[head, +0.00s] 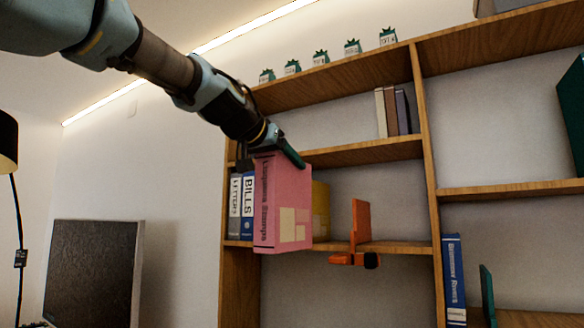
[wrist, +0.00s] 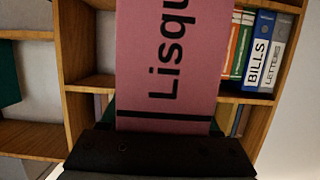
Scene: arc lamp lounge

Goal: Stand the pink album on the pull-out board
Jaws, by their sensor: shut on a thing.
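The pink album (head: 283,205) hangs upright in my gripper (head: 272,158), in front of the left bay of the wooden shelf unit. My gripper is shut on its top edge. In the wrist view the album's pink face with large dark lettering (wrist: 170,60) fills the middle, above the dark gripper (wrist: 160,140). The album hides part of the shelf behind it. I cannot make out a pull-out board with certainty in either view.
Binders marked BILLS (head: 248,207) and LETTERS (head: 235,205) stand left of the album. A yellow item (head: 320,210) is partly hidden behind it. An orange bookend (head: 360,222) stands to the right, with open shelf between. A dark screen (head: 92,272) is at lower left.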

